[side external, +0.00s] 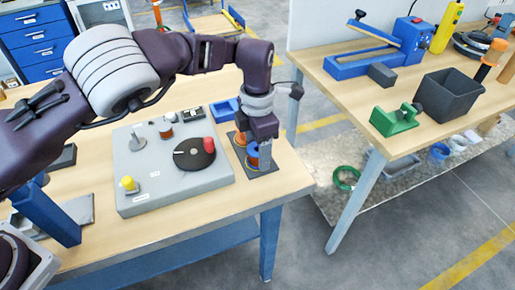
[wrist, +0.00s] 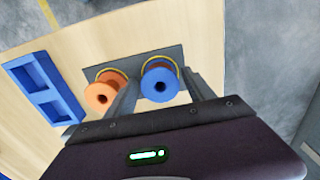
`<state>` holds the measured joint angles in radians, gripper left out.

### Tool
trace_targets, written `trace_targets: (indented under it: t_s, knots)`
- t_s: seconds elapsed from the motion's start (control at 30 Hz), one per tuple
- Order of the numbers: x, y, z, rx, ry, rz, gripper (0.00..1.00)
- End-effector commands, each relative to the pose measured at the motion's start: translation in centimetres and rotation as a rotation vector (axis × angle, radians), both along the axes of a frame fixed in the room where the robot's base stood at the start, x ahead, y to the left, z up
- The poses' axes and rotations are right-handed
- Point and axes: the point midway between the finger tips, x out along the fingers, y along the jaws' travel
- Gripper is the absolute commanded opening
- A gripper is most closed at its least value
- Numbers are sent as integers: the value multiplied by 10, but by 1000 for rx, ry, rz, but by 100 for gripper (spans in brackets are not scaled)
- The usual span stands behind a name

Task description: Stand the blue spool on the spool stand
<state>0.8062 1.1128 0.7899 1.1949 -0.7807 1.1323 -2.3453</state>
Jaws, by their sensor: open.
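The blue spool (wrist: 160,84) stands on a dark grey plate (wrist: 130,62), next to an orange spool (wrist: 104,93). My gripper (wrist: 160,80) is open, with one finger on each side of the blue spool; I cannot tell whether they touch it. In the side view my gripper (side external: 262,138) points down over the blue spool (side external: 252,163), which is partly hidden by the fingers. The orange spool (side external: 240,139) is just behind it. I cannot tell for sure which fixture is the spool stand; a grey post (side external: 138,137) rises from the grey base (side external: 150,165).
The grey base also carries a black disc with a red knob (side external: 209,145), a yellow-topped piece (side external: 129,184) and an orange-banded piece (side external: 166,130). A blue tray (side external: 225,110) lies behind the spools. A second bench with tools stands at right, across a gap.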

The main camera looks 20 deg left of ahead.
Motion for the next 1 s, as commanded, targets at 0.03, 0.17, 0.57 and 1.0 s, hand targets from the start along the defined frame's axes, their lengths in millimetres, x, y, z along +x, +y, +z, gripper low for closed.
trace_targets:
  t_s: [0.03, 0.17, 0.57, 1.0]
  knots:
    - [0, -1, 6, -1, -1, -1, 62]
    - [1, -1, 37, -3, -4, -1, 62]
    - [0, 0, 118, -1, -1, 0, 62]
    - [1, 39, 163, -72, -26, -103, 62]
